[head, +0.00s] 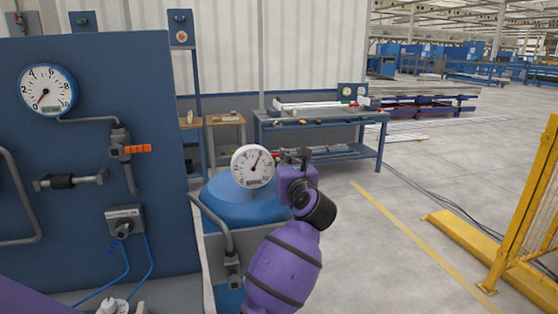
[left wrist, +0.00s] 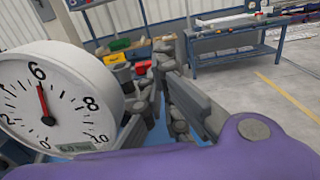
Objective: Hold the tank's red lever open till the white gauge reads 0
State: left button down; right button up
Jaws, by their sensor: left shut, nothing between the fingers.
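The white gauge (head: 253,166) stands at the blue tank (head: 240,203), and its needle points up and slightly right. In the left wrist view the same gauge (left wrist: 52,95) fills the left side, with its needle close to 6. My left gripper (head: 290,156) is shut and empty just right of the gauge. Its dark fingers (left wrist: 163,75) are together in the left wrist view. A small red part, perhaps the red lever (head: 275,153), shows between gauge and gripper; I cannot tell whether the fingers touch it. My right gripper is not in view.
A blue panel (head: 90,190) at left carries a blue-rimmed gauge (head: 46,91) and an orange-handled valve (head: 137,149). A workbench (head: 320,120) stands behind the tank. A yellow guard fence (head: 525,215) is at right. The floor between them is mostly clear.

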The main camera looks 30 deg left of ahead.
pick_arm(q)
jog(key=shift+x, duration=0.95)
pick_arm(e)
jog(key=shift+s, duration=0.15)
pick_arm(q)
jog(key=shift+w+f+g, duration=0.15)
jog(key=shift+w+g, duration=0.05)
jog(key=shift+g, duration=0.1)
jog(key=shift+n+y+b, duration=0.3)
jog(key=shift+b, duration=0.05)
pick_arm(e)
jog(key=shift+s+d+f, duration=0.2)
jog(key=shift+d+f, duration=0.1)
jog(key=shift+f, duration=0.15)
